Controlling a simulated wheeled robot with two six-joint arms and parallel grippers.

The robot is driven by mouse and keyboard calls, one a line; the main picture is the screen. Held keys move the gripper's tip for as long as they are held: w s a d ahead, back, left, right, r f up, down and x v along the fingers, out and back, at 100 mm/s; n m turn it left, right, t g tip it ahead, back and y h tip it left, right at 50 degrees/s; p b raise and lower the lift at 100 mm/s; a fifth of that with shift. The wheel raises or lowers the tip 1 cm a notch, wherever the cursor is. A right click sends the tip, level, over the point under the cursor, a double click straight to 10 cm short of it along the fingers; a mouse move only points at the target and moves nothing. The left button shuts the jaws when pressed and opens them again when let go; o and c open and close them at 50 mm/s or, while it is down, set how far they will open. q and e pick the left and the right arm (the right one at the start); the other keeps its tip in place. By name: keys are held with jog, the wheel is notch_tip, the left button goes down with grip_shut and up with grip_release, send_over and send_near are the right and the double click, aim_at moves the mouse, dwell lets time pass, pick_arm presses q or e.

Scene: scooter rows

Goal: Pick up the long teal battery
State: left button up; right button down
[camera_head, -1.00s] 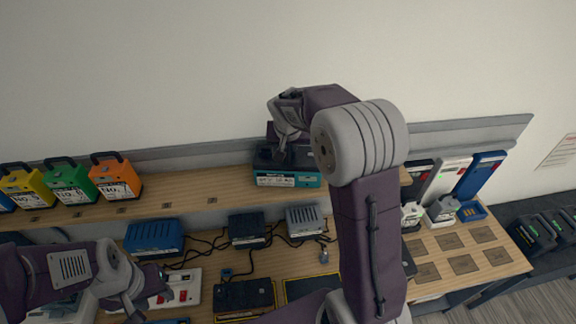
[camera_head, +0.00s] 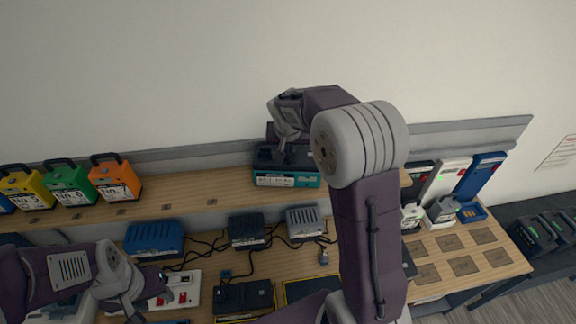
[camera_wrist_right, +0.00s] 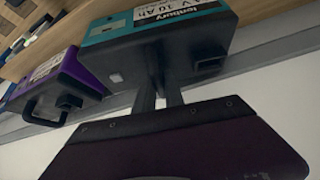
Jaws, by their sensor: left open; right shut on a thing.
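The long teal battery (camera_head: 290,179) has a black top and a white label. It sits on the raised wooden shelf in the head view, partly under my right wrist. In the right wrist view the teal battery (camera_wrist_right: 205,22) fills the top, its black end towards me. My right gripper (camera_wrist_right: 160,92) is shut on the battery at that black end; the exact contact is partly hidden. In the head view the right gripper (camera_head: 287,148) is mostly covered by my own wrist. My left gripper (camera_head: 150,297) is open at the lower left, apart from the teal battery.
A purple battery (camera_wrist_right: 72,80) with a black handle stands close beside the teal one. Orange (camera_head: 115,179), green (camera_head: 70,185) and yellow batteries stand at the shelf's left. Chargers and cables lie below. Shelf space left of the teal battery is clear.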

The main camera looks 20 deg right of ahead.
jog(key=shift+w+r, duration=0.1)
jog(key=shift+r, duration=0.05)
notch_tip(320, 180, up, 10)
jog(key=shift+f+b, duration=0.15)
jog(key=shift+b, duration=0.65)
